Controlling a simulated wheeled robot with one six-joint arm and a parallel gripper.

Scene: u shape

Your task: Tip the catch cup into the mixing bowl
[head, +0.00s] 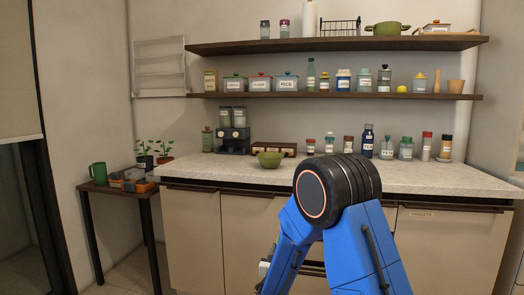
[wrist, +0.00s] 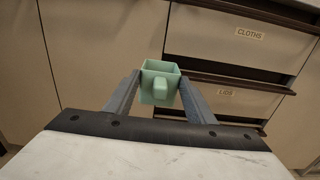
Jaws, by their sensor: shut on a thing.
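The catch cup (wrist: 147,93) is a small pale green square cup with a block-like handle facing the wrist camera. My gripper (wrist: 160,92) is shut on it, one finger on each side. The cup is upright or nearly so, and its open top shows. I cannot tell what is inside. In the head view my blue arm hides the cup, and only a bit of the gripper shows low at its left. A green bowl (head: 270,160), likely the mixing bowl, stands on the counter, well apart from my gripper.
The pale counter (head: 225,173) runs above beige cabinets with drawers labelled CLOTHS (wrist: 250,34) and LIDS (wrist: 226,92). Several bottles and jars line the counter's back right. A wooden rack (head: 290,149) stands behind the bowl. A side table (head: 98,188) at left holds a green mug (head: 98,173).

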